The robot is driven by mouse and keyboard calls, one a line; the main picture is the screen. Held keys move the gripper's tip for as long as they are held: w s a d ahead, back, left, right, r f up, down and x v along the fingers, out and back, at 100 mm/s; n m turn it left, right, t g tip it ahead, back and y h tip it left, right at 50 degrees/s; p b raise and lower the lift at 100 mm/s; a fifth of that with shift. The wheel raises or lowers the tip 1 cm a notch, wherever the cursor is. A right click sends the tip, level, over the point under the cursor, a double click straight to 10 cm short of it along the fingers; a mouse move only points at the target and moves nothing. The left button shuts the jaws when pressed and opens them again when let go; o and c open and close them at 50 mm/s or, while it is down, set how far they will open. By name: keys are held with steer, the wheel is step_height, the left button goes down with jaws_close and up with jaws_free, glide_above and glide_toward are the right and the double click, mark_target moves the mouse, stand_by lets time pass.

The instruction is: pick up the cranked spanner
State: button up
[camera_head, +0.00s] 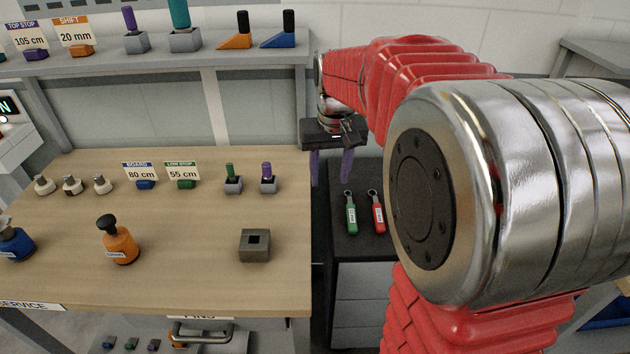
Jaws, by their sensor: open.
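Two spanners lie side by side on a dark-topped cabinet (375,238) right of the bench. One is a green-handled spanner (351,214), the other a red-handled spanner (377,213). Each has a white label too small to read and a small metal ring-like end at the top. I cannot tell which one is cranked. My gripper (331,178) points down with its two purple fingers apart and nothing between them. In the picture it is above and left of the spanners, apart from them.
My red-sleeved arm hides much of the right side. The wooden bench (190,230) holds an orange bottle-like item (118,241), a grey block with a square hole (255,246) and several small pegs. A shelf (110,62) with coloured parts runs behind.

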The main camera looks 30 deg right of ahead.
steer(key=m+g, duration=0.2)
glide_above(351, 211)
step_height(351, 211, down, 8)
steer(key=shift+r+y, duration=0.1)
steer(key=shift+y, duration=0.2)
steer(key=shift+f, duration=4.35)
steer(key=shift+f, duration=2.6)
jaws_close()
